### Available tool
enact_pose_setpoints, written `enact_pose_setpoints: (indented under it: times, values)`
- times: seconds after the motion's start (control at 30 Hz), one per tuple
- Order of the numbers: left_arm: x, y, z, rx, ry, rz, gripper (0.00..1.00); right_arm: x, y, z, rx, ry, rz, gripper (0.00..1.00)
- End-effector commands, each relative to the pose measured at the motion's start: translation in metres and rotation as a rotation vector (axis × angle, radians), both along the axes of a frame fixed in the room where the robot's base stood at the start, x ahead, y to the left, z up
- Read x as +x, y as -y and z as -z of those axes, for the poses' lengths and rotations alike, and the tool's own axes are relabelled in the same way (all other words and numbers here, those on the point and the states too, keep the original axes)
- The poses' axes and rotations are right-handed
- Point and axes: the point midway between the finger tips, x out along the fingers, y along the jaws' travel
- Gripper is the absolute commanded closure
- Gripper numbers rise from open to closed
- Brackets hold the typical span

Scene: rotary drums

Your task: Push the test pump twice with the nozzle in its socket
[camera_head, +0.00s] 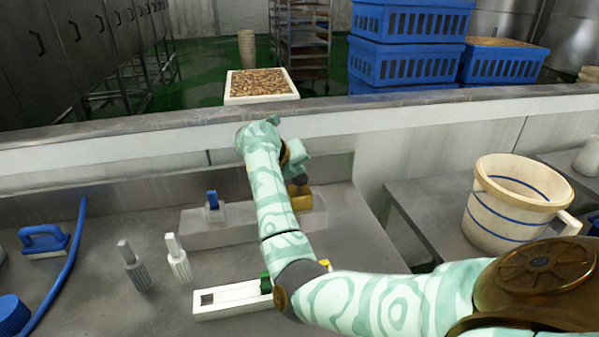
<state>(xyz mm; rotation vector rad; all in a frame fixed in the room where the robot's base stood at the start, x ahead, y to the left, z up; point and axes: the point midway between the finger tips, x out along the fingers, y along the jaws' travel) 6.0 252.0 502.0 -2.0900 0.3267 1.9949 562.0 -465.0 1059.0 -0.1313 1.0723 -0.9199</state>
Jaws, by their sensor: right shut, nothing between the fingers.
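My right arm comes in from the right and bends over the steel bench. My right gripper (298,188) is shut and empty, pointing down. It is right at a yellow block (302,202) on the raised steel step at the back of the bench; I cannot tell whether they touch. A blue upright piece on a pale base (213,206) stands left of it. A grey nozzle-like piece (133,266) and a white one (178,258) stand upright at front left. I cannot tell which piece is the test pump, nor see a nozzle in a socket. My left gripper is out of view.
A white fixture (225,302) with a square opening and green and yellow parts lies under my forearm, partly hidden. A blue brush (43,240) and blue hose (68,265) lie at left. A cream bucket (515,200) stands on the right-hand table.

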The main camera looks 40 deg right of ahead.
Motion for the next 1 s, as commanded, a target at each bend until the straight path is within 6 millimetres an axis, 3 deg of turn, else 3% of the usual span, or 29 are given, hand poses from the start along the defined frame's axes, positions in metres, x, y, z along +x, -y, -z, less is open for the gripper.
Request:
enact_pose_setpoints:
  times: [1.0]
  values:
    - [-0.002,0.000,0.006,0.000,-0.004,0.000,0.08,0.000,0.000,0.014,0.004,-0.003,0.000,1.00]
